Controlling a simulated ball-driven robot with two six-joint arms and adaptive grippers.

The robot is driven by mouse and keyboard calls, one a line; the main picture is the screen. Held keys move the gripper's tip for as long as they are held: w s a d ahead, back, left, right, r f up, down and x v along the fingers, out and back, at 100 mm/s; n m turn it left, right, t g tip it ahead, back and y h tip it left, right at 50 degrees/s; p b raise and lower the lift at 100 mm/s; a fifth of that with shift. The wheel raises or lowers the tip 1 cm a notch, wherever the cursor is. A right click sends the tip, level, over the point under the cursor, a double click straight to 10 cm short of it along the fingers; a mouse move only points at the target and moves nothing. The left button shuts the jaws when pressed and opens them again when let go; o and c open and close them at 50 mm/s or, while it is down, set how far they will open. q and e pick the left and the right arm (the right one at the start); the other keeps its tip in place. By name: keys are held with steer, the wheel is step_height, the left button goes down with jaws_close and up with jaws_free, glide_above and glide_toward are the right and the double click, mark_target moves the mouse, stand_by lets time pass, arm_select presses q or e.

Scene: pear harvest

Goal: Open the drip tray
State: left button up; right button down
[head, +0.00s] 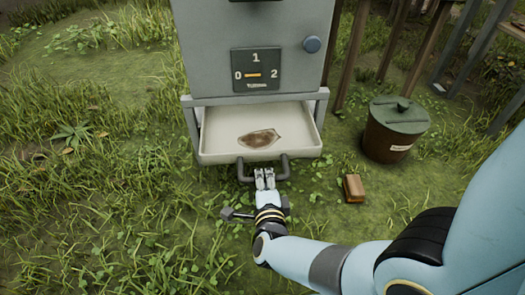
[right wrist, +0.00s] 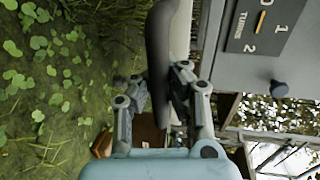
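The drip tray (head: 219,140) is a cream, shallow tray under the grey machine. In the head view it stands out toward me, with its inside and a brown stain (head: 260,138) showing. Its dark bar handle (head: 246,174) is on the front wall. My right gripper (head: 264,177) is at the middle of this handle. In the right wrist view the handle (right wrist: 160,45) runs between the two fingers of the right gripper (right wrist: 160,90), which are closed on it. My left gripper is not in view.
The grey machine (head: 210,50) has a dial plate (head: 256,70) and a blue-grey knob (head: 312,45). A brown bin with a green lid (head: 397,115) stands on the right. A brown block (head: 354,188) lies on the grass near the tray. Grass at the left is free.

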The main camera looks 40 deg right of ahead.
steer(key=shift+v, duration=0.9)
steer(key=shift+f, duration=0.15)
steer(key=c, duration=1.2)
jaws_free()
steer(key=shift+c, duration=0.2)
